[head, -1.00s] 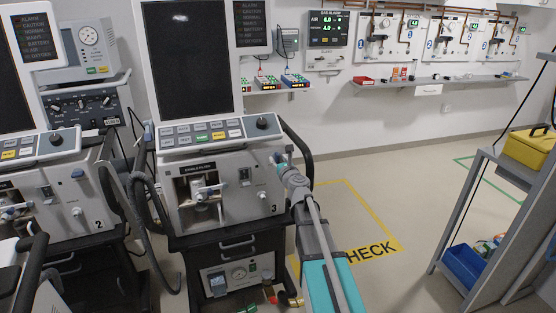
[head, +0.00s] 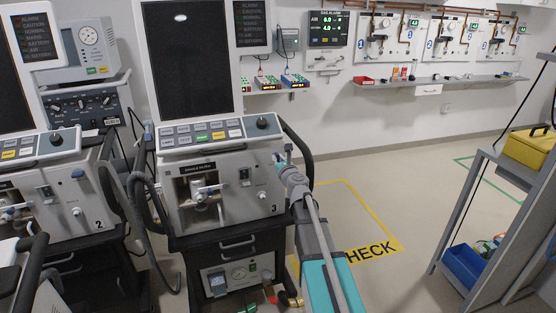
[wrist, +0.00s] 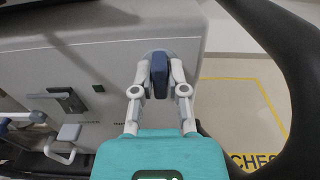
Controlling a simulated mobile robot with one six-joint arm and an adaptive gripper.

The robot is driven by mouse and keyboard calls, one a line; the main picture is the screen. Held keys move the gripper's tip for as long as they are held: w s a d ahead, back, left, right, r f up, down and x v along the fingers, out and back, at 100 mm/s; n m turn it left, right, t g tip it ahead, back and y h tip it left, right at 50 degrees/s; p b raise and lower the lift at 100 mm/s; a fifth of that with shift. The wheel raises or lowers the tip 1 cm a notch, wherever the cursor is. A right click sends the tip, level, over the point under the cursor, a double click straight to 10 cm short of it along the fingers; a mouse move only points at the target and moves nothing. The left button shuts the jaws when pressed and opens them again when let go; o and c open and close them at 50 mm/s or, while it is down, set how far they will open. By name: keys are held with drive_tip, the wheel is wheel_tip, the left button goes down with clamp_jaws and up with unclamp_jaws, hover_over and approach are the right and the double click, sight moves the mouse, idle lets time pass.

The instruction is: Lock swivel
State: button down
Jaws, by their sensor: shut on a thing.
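Ventilator 3 (head: 222,214) stands in the middle of the head view, with a tall dark screen above its grey front housing. A dark blue swivel tab (wrist: 160,76) on a pale round base sits on the housing near its right edge. My gripper (wrist: 161,70) has a finger on each side of the tab and is shut on it. The tab looks upright in the wrist view. In the head view my gripper (head: 280,160) reaches the upper right of the housing and mostly hides the tab.
A black curved handle (wrist: 285,70) runs close to the right of my gripper. Ventilator 2 (head: 70,203) stands to the left. A grey shelf unit (head: 492,205) with a yellow case (head: 530,148) stands at right. The marked floor (head: 350,215) between is clear.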

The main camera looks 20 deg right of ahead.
drive_tip(key=shift+n, duration=0.5)
drive_tip(key=n, duration=0.3)
drive_tip(key=shift+a+n, duration=0.1)
drive_tip(key=shift+n, duration=0.3)
drive_tip(key=n, duration=0.4)
drive_tip(key=shift+a+f, duration=0.1)
drive_tip(key=n, duration=0.9)
drive_tip(key=shift+f, duration=0.1)
drive_tip(key=shift+a, duration=0.1)
drive_tip(key=c, duration=0.7)
unclamp_jaws()
drive_tip(key=shift+o, duration=0.2)
